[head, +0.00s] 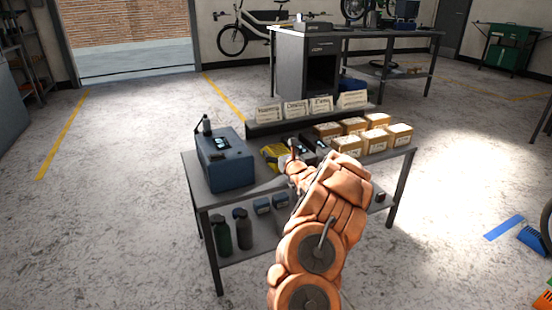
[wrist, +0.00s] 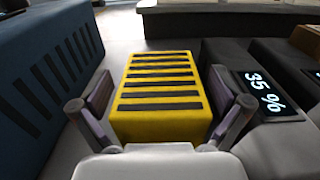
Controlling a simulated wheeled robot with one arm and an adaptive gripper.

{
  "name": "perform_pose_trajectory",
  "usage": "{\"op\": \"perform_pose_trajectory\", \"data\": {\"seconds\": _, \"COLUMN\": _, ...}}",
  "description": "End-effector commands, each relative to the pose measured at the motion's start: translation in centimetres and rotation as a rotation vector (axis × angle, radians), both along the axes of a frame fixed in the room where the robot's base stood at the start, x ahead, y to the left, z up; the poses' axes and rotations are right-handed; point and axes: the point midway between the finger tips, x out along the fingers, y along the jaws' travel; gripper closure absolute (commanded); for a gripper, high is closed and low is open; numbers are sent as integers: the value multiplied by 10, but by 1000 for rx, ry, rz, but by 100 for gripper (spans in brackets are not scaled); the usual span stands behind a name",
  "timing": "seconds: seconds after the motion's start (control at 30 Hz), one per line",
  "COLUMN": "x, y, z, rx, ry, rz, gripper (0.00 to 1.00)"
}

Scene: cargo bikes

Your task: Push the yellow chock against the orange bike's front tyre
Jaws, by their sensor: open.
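A yellow block with black ribs on top, which looks like the yellow chock, sits on the grey table (head: 197,183). It shows between my fingers in the wrist view (wrist: 162,92) and partly behind my gripper in the head view (head: 270,156). My gripper (wrist: 160,108) is open, with one finger on each side of the block; I cannot tell whether either finger touches it. A dark bike tyre (head: 547,222) is cut off at the right edge of the head view. I cannot tell whose bike it is; no orange bike shows clearly.
A blue case (head: 226,160) stands left of the block. A dark device with a "35 %" display (wrist: 266,96) is close on the right. Cardboard boxes (head: 346,146) stand farther right. A blue wedge (head: 533,240) and blue strip (head: 503,228) lie on open floor.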

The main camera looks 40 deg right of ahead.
Motion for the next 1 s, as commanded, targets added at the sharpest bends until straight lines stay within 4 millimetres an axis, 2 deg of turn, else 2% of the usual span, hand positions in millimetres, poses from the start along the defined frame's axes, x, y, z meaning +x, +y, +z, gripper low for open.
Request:
{"op": "perform_pose_trajectory", "data": {"seconds": 0.27, "x": 1, "y": 0, "z": 1, "rx": 0, "ry": -1, "rz": 0, "gripper": 2}}
{"op": "perform_pose_trajectory", "data": {"seconds": 1.0, "x": 1, "y": -1, "z": 2, "rx": -1, "ry": -2, "rz": -1, "gripper": 79}}
